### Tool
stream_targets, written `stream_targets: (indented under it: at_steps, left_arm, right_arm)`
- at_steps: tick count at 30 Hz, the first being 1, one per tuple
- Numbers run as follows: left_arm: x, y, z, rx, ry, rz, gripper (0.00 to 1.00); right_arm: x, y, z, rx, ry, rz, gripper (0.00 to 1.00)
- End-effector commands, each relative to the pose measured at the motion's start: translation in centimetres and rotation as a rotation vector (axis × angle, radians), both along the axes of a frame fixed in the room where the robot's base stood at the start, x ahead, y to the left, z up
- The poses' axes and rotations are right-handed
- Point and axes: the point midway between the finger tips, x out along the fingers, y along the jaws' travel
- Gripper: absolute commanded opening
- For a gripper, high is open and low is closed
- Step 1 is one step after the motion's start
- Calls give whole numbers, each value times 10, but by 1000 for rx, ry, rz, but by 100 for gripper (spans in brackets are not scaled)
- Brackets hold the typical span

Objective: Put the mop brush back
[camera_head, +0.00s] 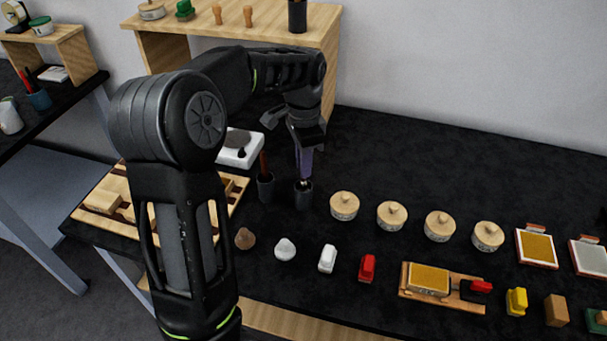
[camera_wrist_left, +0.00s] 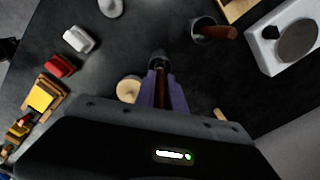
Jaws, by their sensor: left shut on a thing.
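My left gripper (camera_head: 305,168) points down over a dark cup (camera_head: 303,196) on the black table. It is shut on the mop brush (camera_head: 304,182), of which only a small part shows between the fingertips and the cup. The brush's lower end is at the cup's mouth; how deep it sits I cannot tell. In the left wrist view the gripper's purple-grey fingers (camera_wrist_left: 162,85) close around the brush, and the cup (camera_wrist_left: 158,58) shows just beyond them. My right gripper is not in view.
A second dark cup (camera_head: 265,188) with a red-brown handle stands close left. Round lidded wooden boxes (camera_head: 344,206) line up to the right. Small pieces, including a white one (camera_head: 327,259) and a red one (camera_head: 367,267), stand in front. A white device (camera_head: 240,148) is behind left. Clear table lies at the back right.

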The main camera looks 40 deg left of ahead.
Motion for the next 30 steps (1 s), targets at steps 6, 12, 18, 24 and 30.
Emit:
stream_targets:
  at_steps: [6,12,18,24,30]
  left_arm:
    - [0,0,0,-1,-1,0,0]
    - [-1,0,-16,-1,3,1,0]
    - [-1,0,-37,0,0,1,0]
    - [0,0,-37,-1,-1,1,0]
    - [0,0,-41,-1,-1,0,17]
  right_arm:
    - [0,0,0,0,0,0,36]
    - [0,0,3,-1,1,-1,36]
    - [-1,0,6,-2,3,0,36]
    - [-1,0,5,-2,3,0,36]
    - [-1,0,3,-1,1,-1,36]
